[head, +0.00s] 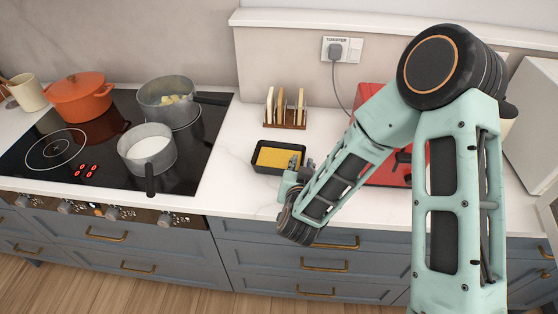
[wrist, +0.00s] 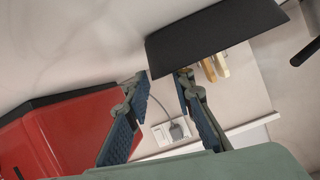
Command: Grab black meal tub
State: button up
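The black meal tub (head: 268,171) stands on the white counter, right of the hob, with a flat yellow filling. In the wrist view its dark wall (wrist: 212,36) fills the upper middle. My gripper (head: 302,166) is at the tub's right end, low over the counter. In the wrist view my gripper (wrist: 160,84) is open, its two fingers apart with nothing held between them. The right finger's tip overlaps the tub's edge in the picture; I cannot tell whether they touch.
A rack of toast (head: 285,108) stands just behind the tub. A red toaster-like appliance (head: 378,170) is to the right, behind my arm; its red side (wrist: 70,135) shows in the wrist view. A pan of white liquid (head: 147,150) on the hob points its handle forward.

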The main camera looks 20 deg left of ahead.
jog(key=shift+d+p+x, duration=0.1)
jog(key=shift+p+x, duration=0.1)
jog(key=shift+x, duration=0.85)
jog(key=shift+d+p+x, duration=0.15)
jog(key=shift+x, duration=0.95)
grip_shut()
